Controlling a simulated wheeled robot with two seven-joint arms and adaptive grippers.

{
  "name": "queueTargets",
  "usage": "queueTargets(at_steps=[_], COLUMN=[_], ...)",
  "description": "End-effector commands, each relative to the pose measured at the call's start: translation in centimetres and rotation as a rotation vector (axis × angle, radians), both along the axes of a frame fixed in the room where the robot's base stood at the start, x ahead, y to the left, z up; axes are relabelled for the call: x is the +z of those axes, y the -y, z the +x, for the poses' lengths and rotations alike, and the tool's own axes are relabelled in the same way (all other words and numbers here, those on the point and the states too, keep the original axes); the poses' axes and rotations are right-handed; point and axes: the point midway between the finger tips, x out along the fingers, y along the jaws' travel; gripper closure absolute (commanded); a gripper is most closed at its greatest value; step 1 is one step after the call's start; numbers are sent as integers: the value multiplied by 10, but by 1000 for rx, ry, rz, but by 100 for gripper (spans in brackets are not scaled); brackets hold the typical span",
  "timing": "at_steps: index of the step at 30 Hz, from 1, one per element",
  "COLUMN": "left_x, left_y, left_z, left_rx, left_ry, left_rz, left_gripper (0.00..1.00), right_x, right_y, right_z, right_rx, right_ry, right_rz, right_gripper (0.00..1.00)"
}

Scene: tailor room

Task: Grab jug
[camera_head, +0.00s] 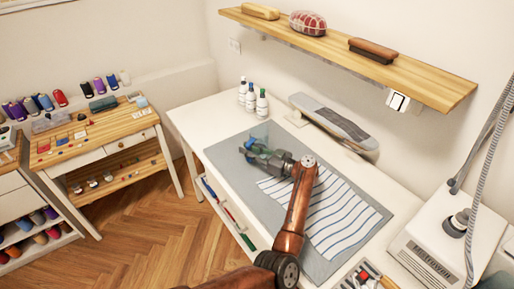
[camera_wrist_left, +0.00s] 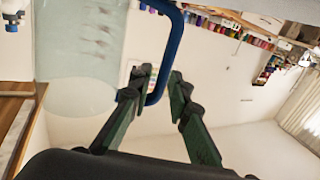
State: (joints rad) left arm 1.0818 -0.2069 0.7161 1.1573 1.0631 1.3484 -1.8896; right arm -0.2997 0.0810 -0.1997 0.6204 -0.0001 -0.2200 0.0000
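The jug (camera_head: 264,132) is clear with a blue handle and stands toward the far left part of the grey mat on the white table. In the left wrist view its clear body (camera_wrist_left: 80,50) fills the upper left, and its blue handle (camera_wrist_left: 171,45) curves down between my fingers. My left gripper (camera_head: 256,150) is at the jug and partly overlaps it in the head view. In the left wrist view the dark green fingers (camera_wrist_left: 160,80) are apart, one on each side of the handle, with a gap visible. My right gripper is not in view.
White bottles (camera_head: 251,97) stand behind the jug. An ironing board (camera_head: 334,125) lies at the back of the table. Striped cloth (camera_head: 335,215) lies on the mat under my left arm. A steam station (camera_head: 440,245) is at the right, below a wall shelf (camera_head: 350,50).

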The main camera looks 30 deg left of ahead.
Motion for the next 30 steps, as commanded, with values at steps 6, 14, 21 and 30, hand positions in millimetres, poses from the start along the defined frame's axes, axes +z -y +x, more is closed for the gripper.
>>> queueTargets(at_steps=[6,14,21,30], left_x=[0,0,1,2], left_y=[0,0,0,0], left_z=[0,0,0,0], left_rx=[0,0,-1,0], left_ry=[0,0,2,2], left_rz=[0,0,2,1], left_gripper=[99,100,100,100], right_x=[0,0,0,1], right_y=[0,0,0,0], right_z=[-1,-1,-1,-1], right_rx=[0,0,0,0], right_ry=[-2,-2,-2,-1], right_rz=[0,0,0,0], right_gripper=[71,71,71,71])
